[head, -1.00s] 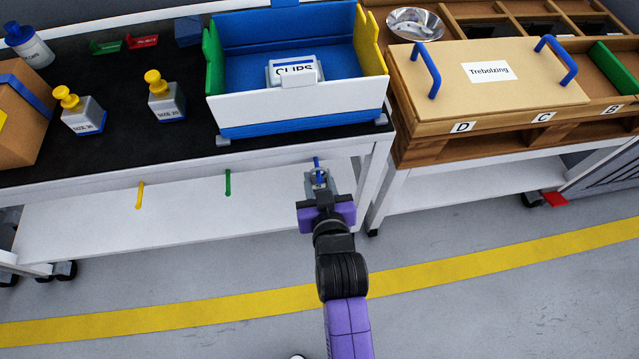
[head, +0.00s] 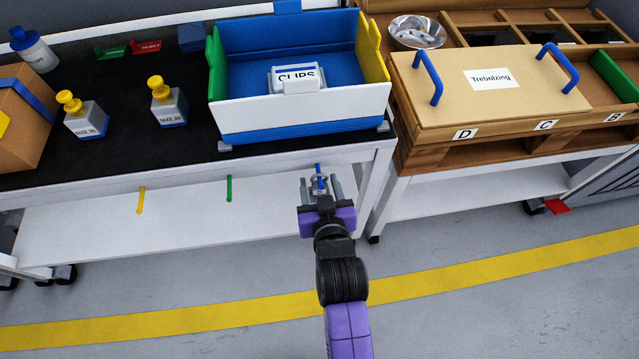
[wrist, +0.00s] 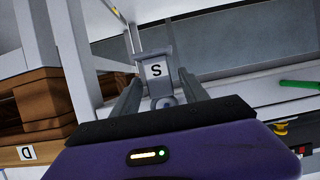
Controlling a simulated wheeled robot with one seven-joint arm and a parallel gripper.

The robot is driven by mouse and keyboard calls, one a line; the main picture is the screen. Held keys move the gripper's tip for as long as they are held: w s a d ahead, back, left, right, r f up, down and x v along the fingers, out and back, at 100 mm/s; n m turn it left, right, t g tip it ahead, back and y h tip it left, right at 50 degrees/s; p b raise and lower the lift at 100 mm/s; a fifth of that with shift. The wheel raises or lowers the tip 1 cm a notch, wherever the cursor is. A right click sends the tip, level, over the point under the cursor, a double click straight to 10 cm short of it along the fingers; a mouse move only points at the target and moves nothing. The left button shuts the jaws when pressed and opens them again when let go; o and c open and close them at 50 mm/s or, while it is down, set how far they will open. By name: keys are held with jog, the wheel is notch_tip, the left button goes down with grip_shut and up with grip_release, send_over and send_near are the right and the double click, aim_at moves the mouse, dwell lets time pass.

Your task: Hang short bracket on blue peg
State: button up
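The short bracket (head: 319,194) is a small grey piece at the blue peg (head: 318,174) on the table's front edge. The blue peg shows at its top, and the bracket appears to hang on it. In the wrist view the bracket (wrist: 143,49) carries a white label with an "S". My gripper (head: 322,187) is open, with one finger on each side of the bracket and visible gaps between. The fingers also show apart in the wrist view (wrist: 158,88).
A green peg (head: 229,188) and a yellow peg (head: 141,200) stick out to the left, both empty. The table's lower shelf (head: 80,235) lies below them. The clips bin (head: 305,112) stands above. A table leg (head: 376,190) is close on the right.

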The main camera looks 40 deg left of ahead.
jog(key=shift+d, duration=0.1)
jog(key=p+v, duration=0.1)
jog(key=v, duration=0.6)
jog(key=shift+s+d, duration=0.15)
jog(key=shift+s, duration=0.1)
jog(key=shift+r, duration=0.2)
